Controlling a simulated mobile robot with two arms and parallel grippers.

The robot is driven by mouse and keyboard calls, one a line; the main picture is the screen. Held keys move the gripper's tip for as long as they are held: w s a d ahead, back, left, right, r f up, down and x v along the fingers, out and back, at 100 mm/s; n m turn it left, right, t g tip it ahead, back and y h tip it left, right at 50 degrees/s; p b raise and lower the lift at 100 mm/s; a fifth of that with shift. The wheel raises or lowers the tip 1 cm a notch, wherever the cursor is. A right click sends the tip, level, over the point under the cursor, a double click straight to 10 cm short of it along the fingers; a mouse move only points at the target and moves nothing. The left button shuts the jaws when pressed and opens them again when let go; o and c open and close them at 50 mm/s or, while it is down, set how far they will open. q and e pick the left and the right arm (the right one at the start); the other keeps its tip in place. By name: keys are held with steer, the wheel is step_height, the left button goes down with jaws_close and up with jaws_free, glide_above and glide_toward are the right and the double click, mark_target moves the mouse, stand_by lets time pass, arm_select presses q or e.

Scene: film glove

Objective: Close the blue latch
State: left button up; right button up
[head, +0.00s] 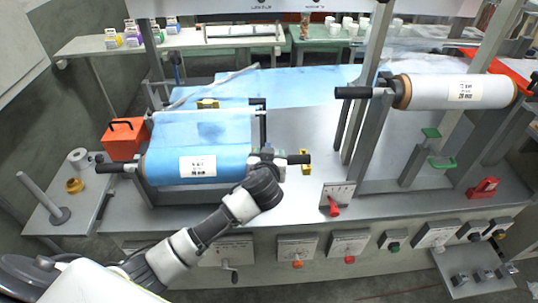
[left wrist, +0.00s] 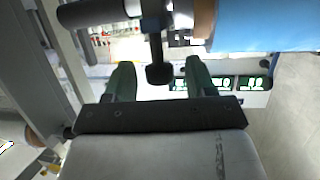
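The blue film roll (head: 220,160) with a white label lies across its stand on the left of the machine; it also shows in the left wrist view (left wrist: 265,25). In the head view my left wrist largely hides this spot. My right gripper is not in view.
A white roll (head: 458,92) sits on the right stand, with a green latch handle (head: 440,163) below. An orange box (head: 125,139) stands left of the blue roll. A red-handled switch (head: 334,205) is on the front edge.

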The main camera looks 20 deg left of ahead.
arm_select(q)
steer(key=shift+r, duration=0.15)
steer(key=b+v, duration=0.1)
steer(key=v, duration=0.9)
steer(key=shift+s+d, duration=0.15)
steer(key=shift+s, duration=0.2)
steer(key=s+a+f+m+g+h, duration=0.1)
steer(key=s+f+m+g, duration=0.25)
steer(key=f, duration=1.35)
steer(key=s+a+f+m+g+h, duration=0.1)
steer(key=s+f+m+g+h, duration=0.2)
steer(key=f, duration=1.3)
steer(key=s+a+f+g, duration=0.1)
steer(key=s+f+g, duration=0.1)
steer(key=s+f, duration=0.5)
steer(key=s+a+f+g, duration=0.1)
steer(key=s+f, duration=0.6)
steer(key=s, duration=0.9)
steer(key=s+a+f+g, duration=0.1)
steer(key=s+f+g, duration=0.2)
steer(key=s+f, duration=0.4)
steer(key=s+n, duration=0.1)
steer(key=s, duration=0.3)
steer(key=shift+s, duration=0.2)
